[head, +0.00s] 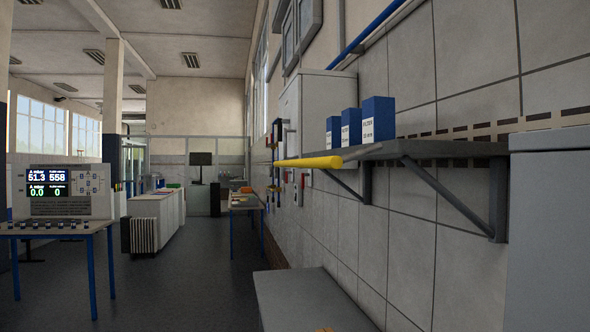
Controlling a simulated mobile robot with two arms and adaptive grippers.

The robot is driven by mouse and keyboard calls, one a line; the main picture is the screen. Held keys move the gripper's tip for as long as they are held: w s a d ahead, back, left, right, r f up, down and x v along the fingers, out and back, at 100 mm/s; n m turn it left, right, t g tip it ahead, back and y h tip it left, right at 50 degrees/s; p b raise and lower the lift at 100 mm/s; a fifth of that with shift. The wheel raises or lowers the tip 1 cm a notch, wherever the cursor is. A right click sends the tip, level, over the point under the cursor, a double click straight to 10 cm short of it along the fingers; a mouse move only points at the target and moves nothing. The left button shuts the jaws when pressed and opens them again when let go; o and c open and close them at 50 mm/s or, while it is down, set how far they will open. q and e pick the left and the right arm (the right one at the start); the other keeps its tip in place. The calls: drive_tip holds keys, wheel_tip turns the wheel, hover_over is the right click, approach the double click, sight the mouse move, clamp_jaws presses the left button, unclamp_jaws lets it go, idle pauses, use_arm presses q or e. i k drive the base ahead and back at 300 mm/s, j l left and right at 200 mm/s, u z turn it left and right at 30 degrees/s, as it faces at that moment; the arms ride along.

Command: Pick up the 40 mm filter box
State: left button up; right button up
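Three blue filter boxes with white labels stand upright in a row on a grey wall shelf (420,149) at the right of the head view. The nearest and largest-looking box (378,119) is at the right, the middle box (351,127) is beside it, and the farthest box (333,132) is at the left. The labels are small, and I cannot tell surely which box is marked 40 mm. Neither of my grippers shows in this view.
A yellow bar (309,162) runs along the shelf's left end. Brackets (455,195) hold the shelf. A grey-topped bench (305,300) is below, and a grey cabinet (548,240) is at right. A table with a display panel (62,192) stands left. The middle floor (190,280) is clear.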

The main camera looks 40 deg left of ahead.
sight(334, 127)
drive_tip(key=k+j, duration=0.1)
drive_tip(key=j, duration=0.55)
drive_tip(key=k+j+u, duration=0.1)
drive_tip(key=j, duration=1.2)
drive_tip(key=k+u, duration=0.05)
